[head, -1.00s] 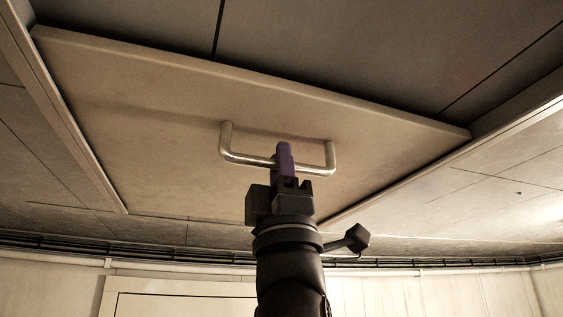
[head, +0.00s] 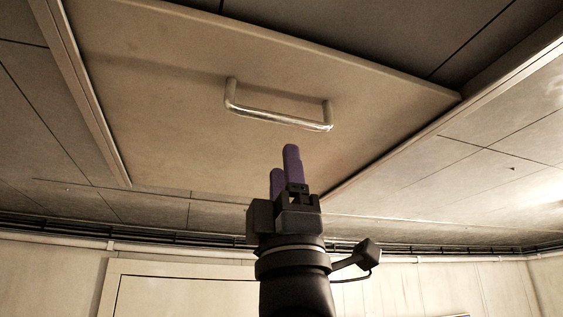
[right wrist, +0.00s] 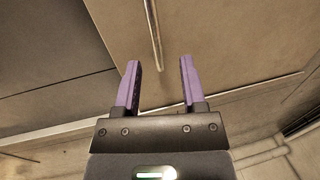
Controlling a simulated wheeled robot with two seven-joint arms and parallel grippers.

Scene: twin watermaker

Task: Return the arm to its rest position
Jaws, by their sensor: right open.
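My right gripper (head: 285,170) points upward in the middle of the head view, its purple fingers below a shiny metal handle (head: 278,119). The handle is fixed to the underside of a beige ceiling panel (head: 170,110). The fingers look clear of the handle. In the right wrist view my right gripper (right wrist: 159,85) is open and empty, with the handle (right wrist: 153,35) beyond the fingertips and between them. My left gripper is in neither view.
Pale rails (head: 82,95) run along the panel's sides. Grey ceiling tiles (head: 35,130) surround it. Dark pipes or cables (head: 60,225) run along the top of the back wall. A framed pale panel (head: 180,295) is on that wall. The air around the gripper is free.

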